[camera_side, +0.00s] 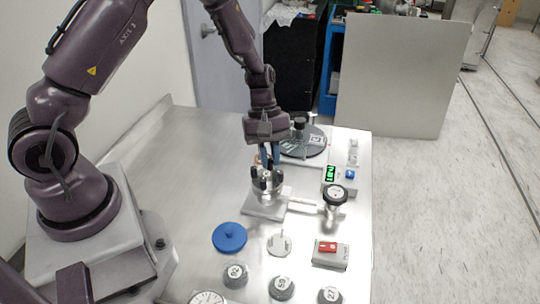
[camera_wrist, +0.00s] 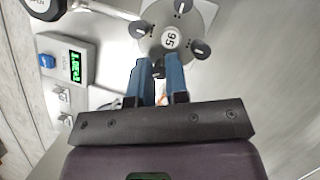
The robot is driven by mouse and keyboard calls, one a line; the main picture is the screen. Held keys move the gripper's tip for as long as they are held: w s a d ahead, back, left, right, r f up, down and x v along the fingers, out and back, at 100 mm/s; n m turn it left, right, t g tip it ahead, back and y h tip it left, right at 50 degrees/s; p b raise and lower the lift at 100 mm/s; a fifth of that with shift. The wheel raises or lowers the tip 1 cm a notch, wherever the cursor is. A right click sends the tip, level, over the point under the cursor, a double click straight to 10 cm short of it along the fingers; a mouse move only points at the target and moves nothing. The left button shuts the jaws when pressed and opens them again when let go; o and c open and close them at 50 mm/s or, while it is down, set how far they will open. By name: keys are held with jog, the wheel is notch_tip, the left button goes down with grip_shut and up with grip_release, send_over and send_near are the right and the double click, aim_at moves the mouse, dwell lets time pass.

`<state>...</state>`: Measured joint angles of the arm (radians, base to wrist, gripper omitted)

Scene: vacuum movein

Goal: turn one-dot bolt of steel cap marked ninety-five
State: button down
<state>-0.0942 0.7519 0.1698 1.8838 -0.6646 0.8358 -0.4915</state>
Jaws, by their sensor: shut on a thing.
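The round steel cap marked 95 (camera_wrist: 170,38) shows from above in the wrist view, with several black-knobbed bolts around its rim. In the side view, the cap (camera_side: 268,187) sits on a vessel near the middle of the bench. My gripper (camera_wrist: 157,62) reaches down at the cap's rim, its blue fingers on either side of one black bolt knob (camera_wrist: 158,73) and shut on it. In the side view, my gripper (camera_side: 270,157) is directly above the cap's back part. The bolts' dot marks are too small to read, and the fingers partly hide the gripped knob.
A pipe runs right from the vessel to a black-topped valve (camera_side: 335,194). A green-lit display (camera_side: 330,173) stands behind it, near a large dark round lid (camera_side: 310,143). A red switch box (camera_side: 329,250), blue cap (camera_side: 229,237) and several numbered caps lie in front.

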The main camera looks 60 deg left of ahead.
jog(key=shift+r+n+t, duration=0.1)
jog(key=shift+n+t, duration=0.3)
jog(key=shift+n, duration=0.4)
jog(key=c, duration=1.4)
grip_release()
jog(key=v, duration=1.3)
jog(key=shift+a, duration=0.2)
